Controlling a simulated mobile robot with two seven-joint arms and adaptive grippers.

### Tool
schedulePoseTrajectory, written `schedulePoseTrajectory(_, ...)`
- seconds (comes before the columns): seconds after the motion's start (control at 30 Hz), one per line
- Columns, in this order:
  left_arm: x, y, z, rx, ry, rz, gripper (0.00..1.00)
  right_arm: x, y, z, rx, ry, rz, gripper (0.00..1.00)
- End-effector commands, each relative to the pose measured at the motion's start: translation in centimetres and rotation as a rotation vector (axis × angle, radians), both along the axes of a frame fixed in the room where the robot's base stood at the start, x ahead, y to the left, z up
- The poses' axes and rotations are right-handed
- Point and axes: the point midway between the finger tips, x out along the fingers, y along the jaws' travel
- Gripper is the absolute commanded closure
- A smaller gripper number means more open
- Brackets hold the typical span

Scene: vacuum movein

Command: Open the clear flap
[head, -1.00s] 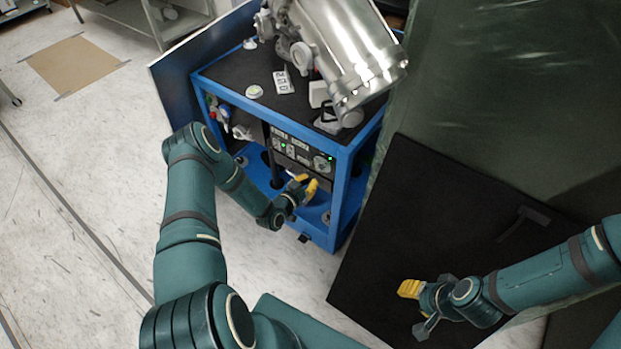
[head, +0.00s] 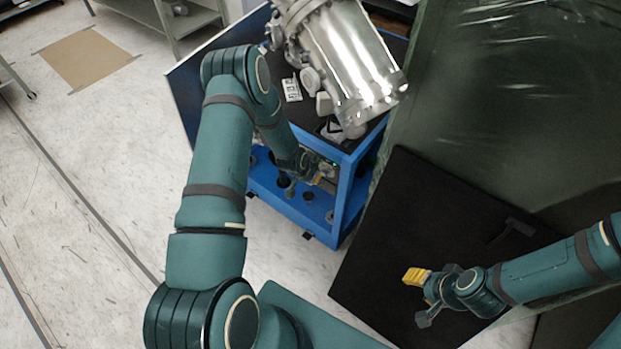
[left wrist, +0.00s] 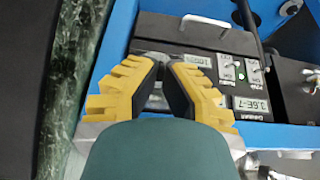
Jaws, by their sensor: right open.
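My left gripper (head: 317,181) reaches into the front of the blue cart (head: 346,198), at the instrument panel. In the left wrist view its yellow fingers (left wrist: 166,65) point at the black panel (left wrist: 205,38), which has switches and small readouts. The fingertips lie close together, and the gap between them is hard to judge. I cannot make out the clear flap; the fingers cover part of the panel. My right gripper (head: 420,297) is open and empty above the black board at the lower right.
A shiny metal vacuum chamber (head: 350,60) stands on the cart top. A dark green translucent sheet (head: 480,100) and the black board (head: 400,230) lie to the right. A metal shelf (head: 185,22) stands at the back.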

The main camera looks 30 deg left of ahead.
Motion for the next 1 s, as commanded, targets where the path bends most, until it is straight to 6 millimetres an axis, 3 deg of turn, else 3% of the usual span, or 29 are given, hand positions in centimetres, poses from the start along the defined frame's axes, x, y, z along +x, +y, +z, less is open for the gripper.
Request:
schedulePoseTrajectory(0.03, 0.9, -0.2, 0.9, 0.009, 0.016, -0.005, 1.0, 0.0, 0.0, 0.1, 0.0, -0.001, 0.0, 0.53)
schedulePoseTrajectory(0.3, 1.3, -0.3, 2.0, 0.028, 0.176, -0.004, 1.0, 0.0, 0.0, 0.0, 0.0, -0.001, 0.0, 0.53)
schedulePoseTrajectory(1.0, 1.5, -0.3, 2.5, 0.039, 0.262, -0.003, 1.0, 0.0, 0.0, 0.0, 0.0, 0.0, 0.0, 0.53)
